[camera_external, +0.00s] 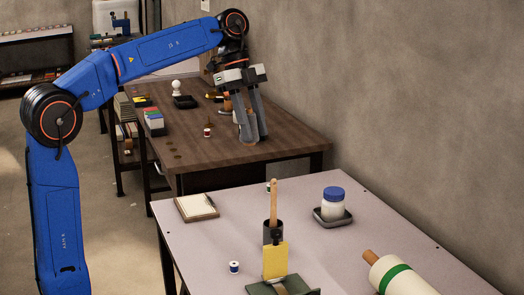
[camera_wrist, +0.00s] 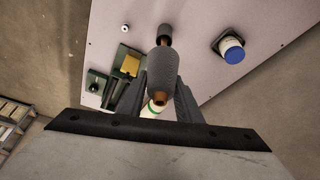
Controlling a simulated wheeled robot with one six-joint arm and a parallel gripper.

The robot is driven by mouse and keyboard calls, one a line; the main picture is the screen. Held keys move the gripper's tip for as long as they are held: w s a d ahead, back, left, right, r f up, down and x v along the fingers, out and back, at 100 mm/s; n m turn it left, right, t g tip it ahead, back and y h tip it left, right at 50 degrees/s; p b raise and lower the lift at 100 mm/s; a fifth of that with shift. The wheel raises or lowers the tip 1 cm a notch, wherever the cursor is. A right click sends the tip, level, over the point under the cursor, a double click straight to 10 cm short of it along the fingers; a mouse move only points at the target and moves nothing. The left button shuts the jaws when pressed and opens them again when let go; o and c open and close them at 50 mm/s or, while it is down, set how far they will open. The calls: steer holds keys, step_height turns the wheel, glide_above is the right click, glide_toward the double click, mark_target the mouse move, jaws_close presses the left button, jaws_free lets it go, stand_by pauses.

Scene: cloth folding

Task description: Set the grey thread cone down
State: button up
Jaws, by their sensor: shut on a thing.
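The grey thread cone (camera_wrist: 163,72) is between the two fingers of my gripper (camera_wrist: 160,98) in the wrist view, with a brown tip at its near end. The gripper is shut on it. In the outside view my gripper (camera_external: 252,138) points down, in front of the brown table in the picture. The cone is hard to make out there between the dark fingers. The wrist view shows the pale table (camera_wrist: 115,28) behind the cone, which seems held above it. How high it is, I cannot tell.
The pale table holds a dark cup with a wooden stick (camera_external: 273,232), a yellow block (camera_external: 275,260), a blue-lidded jar (camera_external: 333,205) on a dark tray, a notepad (camera_external: 196,207), a small spool (camera_external: 234,267) and a green-banded roll (camera_external: 398,278). The brown table (camera_external: 290,147) stands behind.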

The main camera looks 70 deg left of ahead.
steer(key=s+a+f, duration=0.1)
steer(key=s+a, duration=0.4)
steer(key=s, duration=0.2)
steer(key=f, duration=2.7)
steer(key=shift+w+f, duration=0.2)
steer(key=shift+w, duration=0.1)
steer(key=shift+f, duration=0.1)
steer(key=o, duration=1.2)
steer(key=shift+c, duration=0.2)
steer(key=v, duration=1.2)
steer(key=s+d+f+n+y, duration=0.25)
steer(key=s+d+n, duration=0.35)
steer(key=s+d, duration=0.45)
steer(key=s+d+f+n+t+y, duration=0.1)
steer(key=s+d+f+n, duration=0.2)
steer(key=s+f+n, duration=0.1)
steer(key=s+d+f+n+t, duration=0.2)
steer(key=s+d+f+n, duration=0.1)
steer(key=s+f, duration=0.3)
steer(key=shift+s+d+n+y, duration=0.3)
steer(key=shift+s+n+y, duration=0.1)
steer(key=shift+s, duration=0.8)
